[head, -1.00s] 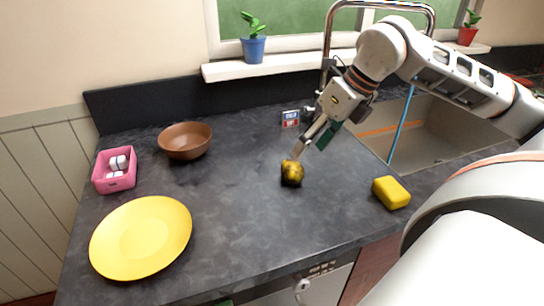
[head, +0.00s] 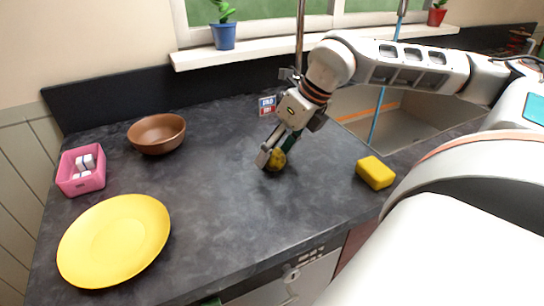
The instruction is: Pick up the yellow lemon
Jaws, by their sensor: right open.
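The yellow lemon (head: 279,160) with dark patches lies on the dark countertop (head: 215,215), near its middle. My right gripper (head: 268,158) reaches down from the upper right and its fingers are at the lemon. One finger is in front of the lemon's left side and hides part of it; a dark green finger pad shows just above it. The gripper is open, and I cannot tell whether the fingers touch the lemon. My left gripper is not in view.
A yellow sponge (head: 376,172) lies right of the lemon, before the sink (head: 400,115). A small sign (head: 267,105) stands behind the gripper. A brown bowl (head: 157,133), a pink basket (head: 81,171) and a yellow plate (head: 114,240) are at left. The counter between plate and lemon is clear.

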